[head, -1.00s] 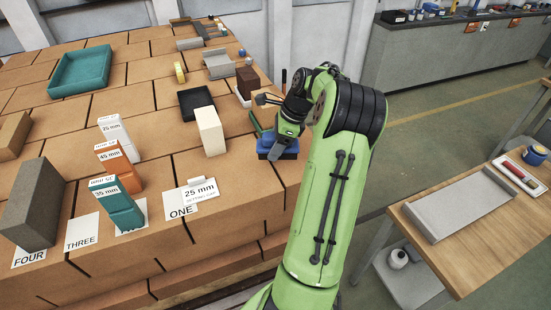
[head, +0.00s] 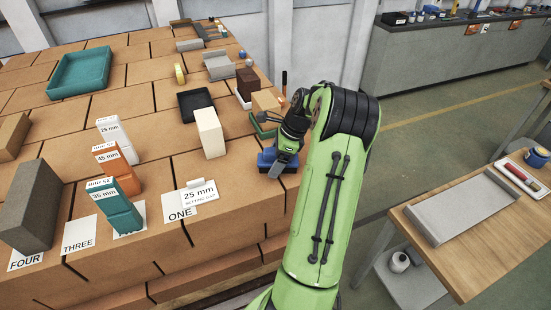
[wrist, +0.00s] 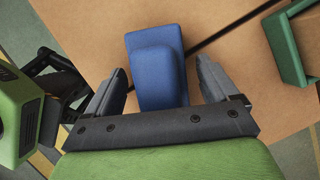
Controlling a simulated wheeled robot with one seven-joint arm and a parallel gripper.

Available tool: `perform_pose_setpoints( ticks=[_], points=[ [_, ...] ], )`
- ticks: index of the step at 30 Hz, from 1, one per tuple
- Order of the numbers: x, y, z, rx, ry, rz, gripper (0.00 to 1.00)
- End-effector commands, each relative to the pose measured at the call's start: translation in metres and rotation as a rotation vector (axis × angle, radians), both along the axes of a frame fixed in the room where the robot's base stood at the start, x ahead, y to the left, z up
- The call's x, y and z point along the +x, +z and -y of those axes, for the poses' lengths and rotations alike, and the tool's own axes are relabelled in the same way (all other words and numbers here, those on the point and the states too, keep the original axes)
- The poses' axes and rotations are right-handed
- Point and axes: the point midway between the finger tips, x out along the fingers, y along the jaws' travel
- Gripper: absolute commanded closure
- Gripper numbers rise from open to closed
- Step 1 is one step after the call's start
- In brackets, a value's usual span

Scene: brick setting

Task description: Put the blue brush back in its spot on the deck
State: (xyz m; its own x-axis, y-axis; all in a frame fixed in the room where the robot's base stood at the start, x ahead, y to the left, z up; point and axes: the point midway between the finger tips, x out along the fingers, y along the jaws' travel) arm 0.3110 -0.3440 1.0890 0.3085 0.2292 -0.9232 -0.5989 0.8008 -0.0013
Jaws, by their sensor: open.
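The blue brush (head: 266,159) is at the right front edge of the brick deck (head: 240,178), partly hidden by my gripper in the head view. In the wrist view the brush (wrist: 155,50) shows a raised blue handle on a wider blue base. My gripper (wrist: 158,82) is open, with one finger on each side of the handle and gaps showing at both sides. In the head view my gripper (head: 280,166) is low over the brush. I cannot tell whether a finger touches it.
A green open holder (head: 262,127) lies just behind the brush; it also shows in the wrist view (wrist: 283,48). A cream block (head: 209,133) and a 25 mm card (head: 199,193) stand to the left. The deck drops off close at the right.

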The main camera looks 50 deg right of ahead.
Motion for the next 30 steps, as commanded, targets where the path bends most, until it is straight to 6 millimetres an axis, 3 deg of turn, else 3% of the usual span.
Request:
perform_pose_setpoints(
  ticks=[5,15,24,27,29,30],
  points=[
    [-0.006,0.021,0.006,-0.003,-0.002,0.002,0.13],
    [-0.032,0.101,0.025,-0.002,-0.001,0.002,0.13],
    [-0.037,0.114,0.027,-0.002,0.003,0.000,0.13],
    [-0.023,0.122,0.007,-0.043,0.096,-0.005,0.13],
    [-0.008,0.134,-0.022,-0.106,0.233,-0.014,0.13],
    [0.003,0.144,-0.049,-0.162,0.357,-0.015,0.13]
  ],
)
